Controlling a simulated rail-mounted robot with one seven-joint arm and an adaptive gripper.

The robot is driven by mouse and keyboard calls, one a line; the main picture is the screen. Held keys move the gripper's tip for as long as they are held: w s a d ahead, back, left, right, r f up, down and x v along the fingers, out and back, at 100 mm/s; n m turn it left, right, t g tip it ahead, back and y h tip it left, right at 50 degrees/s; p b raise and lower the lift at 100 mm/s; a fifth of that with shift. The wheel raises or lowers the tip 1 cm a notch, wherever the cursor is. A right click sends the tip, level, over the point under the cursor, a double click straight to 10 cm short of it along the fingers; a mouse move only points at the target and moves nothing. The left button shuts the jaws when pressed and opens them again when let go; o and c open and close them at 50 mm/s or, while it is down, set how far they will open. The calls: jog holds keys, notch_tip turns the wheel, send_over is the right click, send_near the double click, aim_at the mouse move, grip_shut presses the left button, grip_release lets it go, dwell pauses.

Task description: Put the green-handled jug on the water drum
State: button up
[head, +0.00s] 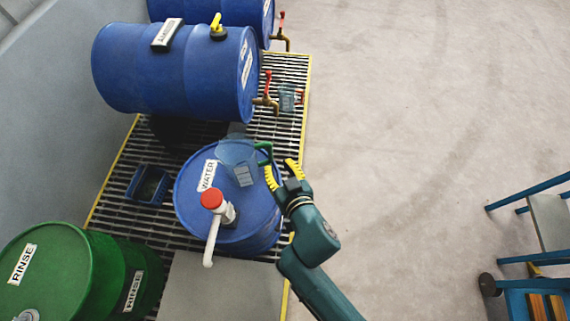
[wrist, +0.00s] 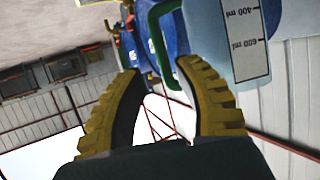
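The clear jug (head: 236,157) with a green handle (head: 264,151) shows at the far edge of the blue water drum's top (head: 255,210). I cannot tell for sure whether its base rests on the drum. My gripper (head: 281,170) is at the handle side of the jug, its yellow fingers apart. In the wrist view the fingers (wrist: 160,75) are spread with a clear gap. The green handle (wrist: 157,42) shows at the fingertips, partly behind the right finger, and nothing is clamped. The jug's wall with a millilitre scale (wrist: 238,30) is at upper right.
A white pump with a red cap (head: 211,199) stands on the water drum. Blue drums (head: 170,70) with brass taps lie behind. Another small clear jug (head: 287,98) is by a tap. A blue tray (head: 148,184) lies left on the grating; a green rinse drum (head: 60,265) is lower left.

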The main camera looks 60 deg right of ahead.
jog(key=v, duration=0.5)
jog(key=shift+s+a+r, duration=0.15)
jog(key=shift+s, duration=0.05)
jog(key=w+a+r+n+t+y, duration=0.25)
jog(key=w+a+r, duration=0.2)
jog(key=r, duration=0.55)
jog(key=w+a+r+n+t+y, duration=0.1)
jog(key=w+a+r+t, duration=0.3)
jog(key=r, duration=0.5)
jog(key=w+a+r+n+t+y, duration=0.1)
jog(key=w+a+r+n+t, duration=0.3)
jog(key=r, duration=0.6)
jog(key=a+r+n+t+y, duration=0.1)
jog(key=a+r+y, duration=0.3)
jog(key=r, duration=0.6)
jog(key=shift+a+t, duration=0.45)
jog(key=shift+a, duration=0.65)
jog(key=shift+y, duration=0.25)
